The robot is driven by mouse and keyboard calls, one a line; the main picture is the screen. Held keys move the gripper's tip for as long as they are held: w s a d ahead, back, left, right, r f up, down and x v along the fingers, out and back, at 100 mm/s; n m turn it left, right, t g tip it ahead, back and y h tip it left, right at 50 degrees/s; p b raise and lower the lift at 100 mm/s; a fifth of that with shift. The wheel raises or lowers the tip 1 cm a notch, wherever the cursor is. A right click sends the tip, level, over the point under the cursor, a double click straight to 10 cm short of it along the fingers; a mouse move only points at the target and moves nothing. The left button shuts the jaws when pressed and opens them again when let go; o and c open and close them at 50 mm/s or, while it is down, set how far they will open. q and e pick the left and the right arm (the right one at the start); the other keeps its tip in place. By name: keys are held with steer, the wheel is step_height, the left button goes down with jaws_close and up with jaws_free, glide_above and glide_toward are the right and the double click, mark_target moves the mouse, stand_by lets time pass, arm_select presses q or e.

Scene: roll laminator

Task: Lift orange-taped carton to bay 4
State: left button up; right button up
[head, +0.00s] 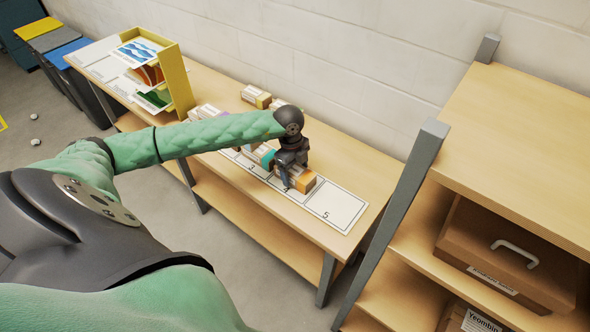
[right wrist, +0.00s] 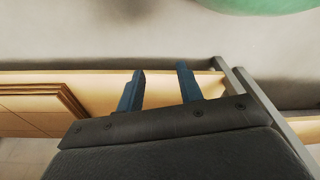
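The orange-taped carton (head: 305,182) is at bay 4 of the numbered white strip (head: 338,207) on the wooden bench, in the head view. My left gripper (head: 288,176) is right at it, pointing down, with its fingers overlapping the carton's left part. The gripper hides part of the carton, so whether the fingers are closed on it, and whether the carton rests fully on the strip, cannot be told. In the right wrist view my right gripper (right wrist: 160,88) has its two blue fingers well apart with nothing between them.
A carton with teal tape (head: 264,155) stands left of the gripper, and another carton (head: 256,97) sits behind. A yellow holder with prints (head: 178,80) stands further left. Bay 5 is empty. A wooden shelf with a grey post (head: 425,150) rises at the right.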

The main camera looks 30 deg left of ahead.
steer(key=shift+r, duration=0.1)
arm_select(q)
steer(key=r+b, duration=0.1)
steer(key=r, duration=0.3)
steer(key=a+r+b, duration=0.1)
steer(key=r, duration=0.1)
steer(key=shift+r+b, duration=0.35)
steer(key=shift+r, duration=0.55)
arm_select(e)
step_height(320, 180, up, 8)
steer(key=w+a, duration=0.1)
steer(key=a, duration=0.1)
steer(key=shift+w+r+g, duration=0.25)
steer(key=shift+w+g, duration=0.05)
steer(key=shift+a, duration=0.1)
